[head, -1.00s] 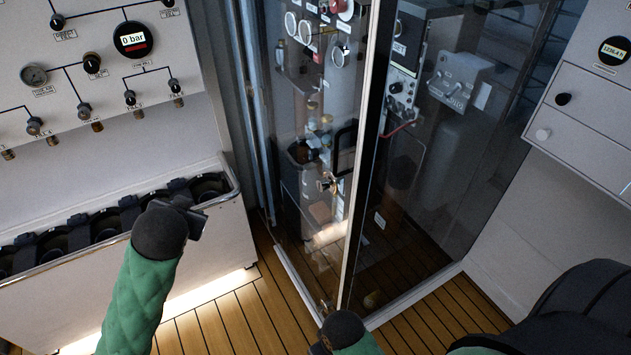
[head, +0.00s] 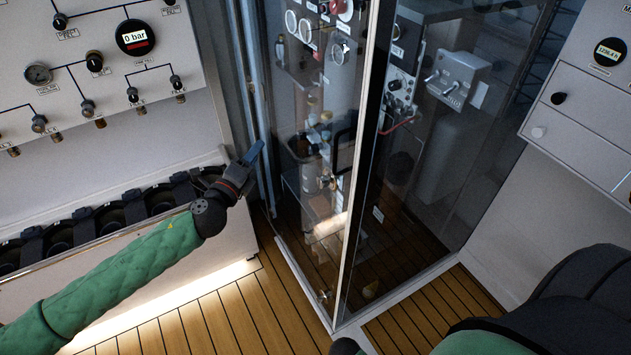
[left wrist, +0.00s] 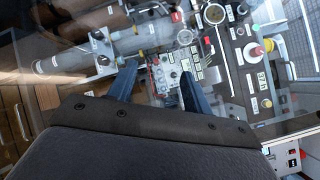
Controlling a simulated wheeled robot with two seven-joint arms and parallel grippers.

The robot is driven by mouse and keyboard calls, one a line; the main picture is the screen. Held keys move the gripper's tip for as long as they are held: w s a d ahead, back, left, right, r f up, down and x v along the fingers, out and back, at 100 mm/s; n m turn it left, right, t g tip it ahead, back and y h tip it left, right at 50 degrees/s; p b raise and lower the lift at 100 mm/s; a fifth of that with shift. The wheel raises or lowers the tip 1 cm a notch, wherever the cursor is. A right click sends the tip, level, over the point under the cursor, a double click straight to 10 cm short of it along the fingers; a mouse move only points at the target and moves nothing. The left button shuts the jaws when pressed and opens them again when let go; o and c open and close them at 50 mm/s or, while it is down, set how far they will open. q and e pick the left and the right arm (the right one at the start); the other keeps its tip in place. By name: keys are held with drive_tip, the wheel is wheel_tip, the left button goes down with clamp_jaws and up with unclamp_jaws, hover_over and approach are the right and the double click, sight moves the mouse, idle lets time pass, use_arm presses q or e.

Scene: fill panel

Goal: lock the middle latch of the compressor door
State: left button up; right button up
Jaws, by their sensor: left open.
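The compressor door (head: 355,235) is a tall glass panel in a pale metal frame, in the middle of the head view. A black handle (head: 343,150) is on it. Below the handle sits a small metal latch (head: 325,182), which I take to be the middle one; its lock position is too small to tell. Another small latch (head: 325,296) is near the bottom. My left gripper (head: 255,152) is open and empty, left of the door and apart from the latch. In the left wrist view its blue fingers (left wrist: 157,84) are spread before compressor gear. My right gripper is not in view.
A white panel with gauges (head: 38,74) and a row of black holders in a white bench (head: 130,250) stand at left. A grey cabinet (head: 580,130) is at right. Wooden floor (head: 250,310) lies open before the door.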

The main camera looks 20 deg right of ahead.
use_arm(q)
drive_tip(key=s+d+f+m+g+h, duration=0.4)
drive_tip(key=s+m+g, duration=0.25)
drive_tip(key=m, duration=0.35)
drive_tip(key=m+g, duration=0.5)
drive_tip(key=m, duration=0.2)
approach(319, 182)
drive_tip(key=d, duration=0.1)
drive_tip(key=d+p, duration=0.1)
drive_tip(key=d, duration=0.1)
drive_tip(key=d+p, duration=0.1)
drive_tip(key=d, duration=0.1)
drive_tip(key=d+p, duration=0.1)
drive_tip(key=d, duration=0.2)
drive_tip(key=shift+w+d, duration=0.1)
drive_tip(key=shift+w, duration=0.25)
drive_tip(key=shift+d, duration=0.45)
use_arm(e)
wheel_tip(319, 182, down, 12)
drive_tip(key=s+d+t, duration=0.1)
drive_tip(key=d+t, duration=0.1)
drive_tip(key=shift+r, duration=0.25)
use_arm(q)
drive_tip(key=shift+c, duration=0.4)
drive_tip(key=c, duration=0.9)
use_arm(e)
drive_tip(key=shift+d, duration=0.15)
